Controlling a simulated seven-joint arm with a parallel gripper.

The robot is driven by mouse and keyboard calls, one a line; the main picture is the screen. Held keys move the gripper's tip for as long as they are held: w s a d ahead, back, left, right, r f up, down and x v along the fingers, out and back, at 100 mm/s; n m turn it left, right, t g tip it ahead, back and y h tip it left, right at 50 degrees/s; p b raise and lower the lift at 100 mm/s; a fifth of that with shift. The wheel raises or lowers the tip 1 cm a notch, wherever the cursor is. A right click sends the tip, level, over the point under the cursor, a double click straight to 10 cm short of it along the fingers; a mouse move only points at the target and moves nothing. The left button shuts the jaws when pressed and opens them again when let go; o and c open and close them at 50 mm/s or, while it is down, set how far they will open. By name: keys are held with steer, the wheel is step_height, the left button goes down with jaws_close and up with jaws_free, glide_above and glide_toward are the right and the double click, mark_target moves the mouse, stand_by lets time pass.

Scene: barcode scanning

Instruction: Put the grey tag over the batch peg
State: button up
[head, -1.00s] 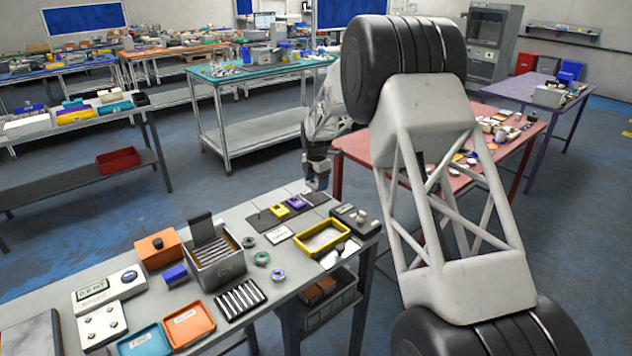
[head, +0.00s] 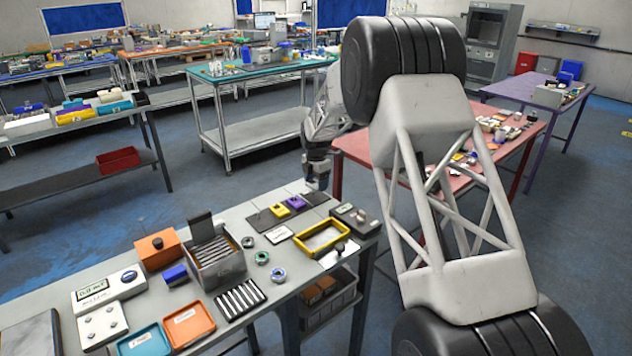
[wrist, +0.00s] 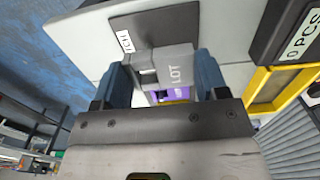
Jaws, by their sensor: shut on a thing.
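The tag is over or against a dark plate (wrist: 150,24) with a small white label (wrist: 125,41). A purple tag (wrist: 178,93) shows just past the grey one. In the head view my gripper (head: 318,182) is at the far edge of the table, beside the dark plate (head: 262,222) with the yellow and purple tags. I cannot make out the batch peg; the tag and fingers may hide it.
A yellow-rimmed tray (head: 321,237) stands close to the plate, and a grey box with a display (head: 356,219) is to its right. A slotted bin (head: 217,262), an orange box (head: 158,250) and several rings lie further left on the table (head: 250,318).

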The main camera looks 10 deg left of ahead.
mark_target(316, 183)
steer(key=shift+f, duration=1.65)
stand_by(0.9)
steer(key=o, duration=1)
steer(key=shift+r, duration=0.1)
steer(key=shift+r, duration=3.8)
steer(key=shift+r, duration=0.1)
